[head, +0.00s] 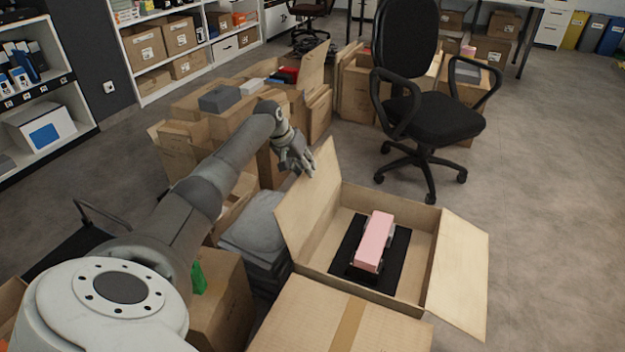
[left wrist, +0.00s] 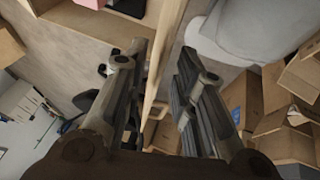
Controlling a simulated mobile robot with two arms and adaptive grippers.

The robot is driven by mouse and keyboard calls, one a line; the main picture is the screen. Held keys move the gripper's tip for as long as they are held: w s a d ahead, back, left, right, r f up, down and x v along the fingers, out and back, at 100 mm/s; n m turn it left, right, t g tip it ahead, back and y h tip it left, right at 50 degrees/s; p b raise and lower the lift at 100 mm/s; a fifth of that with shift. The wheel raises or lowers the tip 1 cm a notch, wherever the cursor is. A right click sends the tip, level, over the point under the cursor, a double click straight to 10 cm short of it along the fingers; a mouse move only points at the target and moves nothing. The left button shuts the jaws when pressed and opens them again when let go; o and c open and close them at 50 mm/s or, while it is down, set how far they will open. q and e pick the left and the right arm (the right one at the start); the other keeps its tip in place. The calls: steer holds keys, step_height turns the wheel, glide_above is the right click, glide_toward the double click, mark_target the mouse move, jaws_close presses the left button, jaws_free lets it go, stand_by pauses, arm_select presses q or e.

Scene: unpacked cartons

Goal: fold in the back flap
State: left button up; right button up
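The open carton (head: 425,268) stands on the floor with a pink-topped item (head: 374,240) on a black insert (head: 348,240) inside. Its left-side flap (head: 305,208) stands up, and its right-side flap (head: 460,272) leans outward. I see no flap rising at the far wall (head: 388,203); I cannot tell which flap the task calls the back one. My left gripper (head: 301,170) is at the top of the left-side flap. In the left wrist view, the gripper (left wrist: 163,75) is open, with a cardboard panel edge (left wrist: 168,30) between its fingers. My right gripper is out of view.
A taped cardboard surface (head: 310,325) lies in front of the open carton. A grey bundle (head: 258,225) and several cartons crowd the left. An office chair (head: 430,115) stands behind. The floor at the right (head: 550,200) is clear.

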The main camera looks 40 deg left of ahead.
mark_target(309, 192)
arm_select(q)
steer(key=b+x, duration=0.2)
steer(key=x, duration=0.3)
steer(key=shift+w+f, duration=0.2)
steer(key=shift+f, duration=0.2)
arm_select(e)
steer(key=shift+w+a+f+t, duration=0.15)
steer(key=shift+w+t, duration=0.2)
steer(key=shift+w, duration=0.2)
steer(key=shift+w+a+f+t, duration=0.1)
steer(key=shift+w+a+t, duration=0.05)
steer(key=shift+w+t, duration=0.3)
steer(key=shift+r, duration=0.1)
arm_select(q)
jaws_close()
